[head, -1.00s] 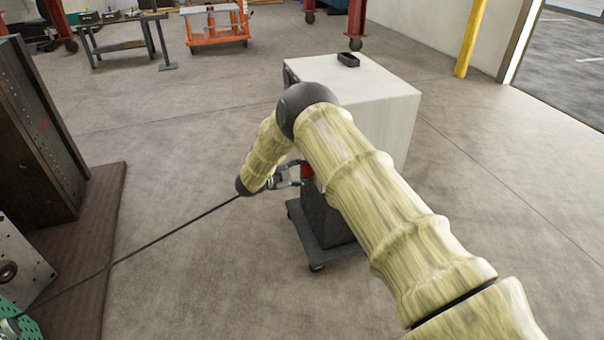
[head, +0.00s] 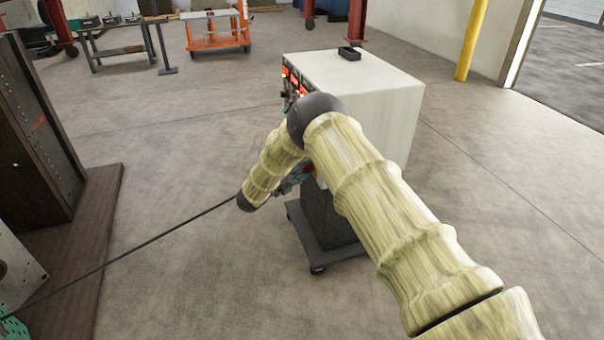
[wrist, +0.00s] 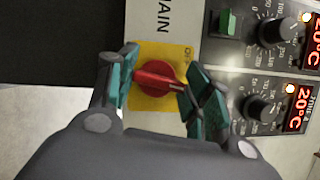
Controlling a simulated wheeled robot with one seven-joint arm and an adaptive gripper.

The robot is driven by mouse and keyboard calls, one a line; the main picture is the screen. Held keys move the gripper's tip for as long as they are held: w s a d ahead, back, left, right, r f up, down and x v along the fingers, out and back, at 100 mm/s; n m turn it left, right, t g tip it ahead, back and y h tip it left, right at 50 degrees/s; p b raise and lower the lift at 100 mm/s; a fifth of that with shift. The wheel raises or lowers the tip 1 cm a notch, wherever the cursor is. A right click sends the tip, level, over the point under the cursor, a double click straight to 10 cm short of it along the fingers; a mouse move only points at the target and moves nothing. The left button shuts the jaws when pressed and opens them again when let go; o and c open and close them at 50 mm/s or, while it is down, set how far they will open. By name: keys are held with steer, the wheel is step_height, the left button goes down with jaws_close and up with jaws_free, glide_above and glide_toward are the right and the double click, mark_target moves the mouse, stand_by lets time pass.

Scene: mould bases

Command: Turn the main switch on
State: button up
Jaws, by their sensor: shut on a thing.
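The main switch (wrist: 152,78) is a red rotary knob on a yellow plate (wrist: 150,49), beside the label "MAIN", in the wrist view. Its handle lies nearly level in the picture, tilted slightly, with a pale mark toward the right finger. My gripper (wrist: 163,80) has its teal fingers on either side of the knob and is shut on it. The plate's lettering is partly hidden by the right finger. In the head view my gripper (head: 291,180) is at the cabinet's left face, and my arm hides the switch.
The pale cabinet (head: 375,99) stands on a dark wheeled base (head: 330,255), with a small black tray (head: 349,53) on top. Lit red displays (wrist: 304,108) read 20°C beside black dials (wrist: 262,109). A black cable (head: 130,250) crosses open floor at left.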

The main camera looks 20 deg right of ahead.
steer(key=shift+f+m+g+h+b, duration=0.15)
steer(key=shift+m+h+b, duration=0.5)
steer(key=shift+m+b, duration=0.85)
steer(key=shift+f+m+g+h+b, duration=0.2)
steer(key=shift+m+h+b, duration=0.55)
steer(key=shift+m, duration=1.35)
steer(key=shift+r, duration=0.2)
steer(key=shift+g, duration=0.25)
steer(key=o, duration=1)
steer(key=shift+a, duration=0.15)
steer(key=v, duration=1.1)
steer(key=shift+s+a+f, duration=0.2)
steer(key=shift+a, duration=0.15)
